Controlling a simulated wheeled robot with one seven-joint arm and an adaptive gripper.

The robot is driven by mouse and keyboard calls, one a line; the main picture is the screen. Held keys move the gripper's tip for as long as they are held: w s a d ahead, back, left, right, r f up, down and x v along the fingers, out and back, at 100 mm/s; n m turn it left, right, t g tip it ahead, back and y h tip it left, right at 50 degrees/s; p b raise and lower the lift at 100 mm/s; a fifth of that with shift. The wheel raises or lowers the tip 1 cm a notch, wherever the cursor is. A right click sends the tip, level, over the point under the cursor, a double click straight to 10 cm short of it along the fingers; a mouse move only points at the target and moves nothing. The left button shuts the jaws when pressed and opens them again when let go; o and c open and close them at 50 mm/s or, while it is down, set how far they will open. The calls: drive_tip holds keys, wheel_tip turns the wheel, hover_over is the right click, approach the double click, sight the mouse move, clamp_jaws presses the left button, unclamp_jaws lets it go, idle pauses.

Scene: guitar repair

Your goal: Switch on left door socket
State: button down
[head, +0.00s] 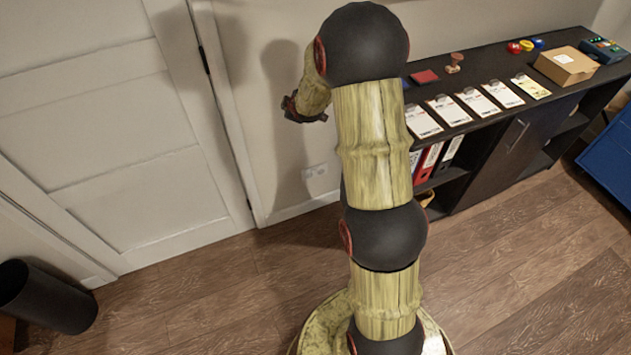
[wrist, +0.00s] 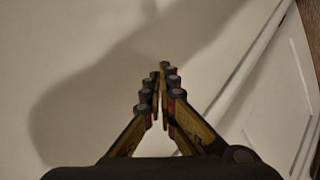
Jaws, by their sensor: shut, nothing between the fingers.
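A white wall socket (head: 316,170) sits low on the pale wall, to the right of the white door and left of the shelf unit. It is partly beside my arm in the head view, and its switch is too small to make out. The socket does not show in the wrist view. My gripper (head: 298,108) is above and slightly left of the socket in the head view, apart from it. In the wrist view my gripper (wrist: 162,78) has its fingers together with nothing between them, in front of bare wall.
The white door (head: 120,140) stands left; its frame also shows in the wrist view (wrist: 285,85). A dark shelf unit (head: 515,150) with binders, papers and a cardboard box (head: 566,66) stands right. A black bin (head: 45,297) is at lower left. Wooden floor (head: 200,290) is clear between.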

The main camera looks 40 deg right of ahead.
drive_tip(key=d+f+n+t+b, duration=0.1)
drive_tip(key=d+f, duration=0.3)
drive_tip(key=f, duration=0.6)
drive_tip(key=w+d+f+n+t+b, duration=0.1)
drive_tip(key=d+f+n, duration=0.15)
drive_tip(key=f, duration=0.75)
drive_tip(key=d+f+n+t+b, duration=0.1)
drive_tip(key=d+f, duration=0.4)
drive_tip(key=f, duration=0.6)
drive_tip(key=s+f+n+t, duration=0.1)
drive_tip(key=s+f, duration=0.5)
drive_tip(key=f, duration=0.3)
drive_tip(key=s+a+f+n+t, duration=0.1)
drive_tip(key=s+f+n, duration=0.1)
drive_tip(key=s+f, duration=0.4)
wheel_tip(320, 180, down, 4)
drive_tip(key=shift+a+f+t+h, duration=0.1)
drive_tip(key=shift+a+t+h, duration=0.2)
drive_tip(key=shift+t+h, duration=0.1)
drive_tip(key=shift+s, duration=0.1)
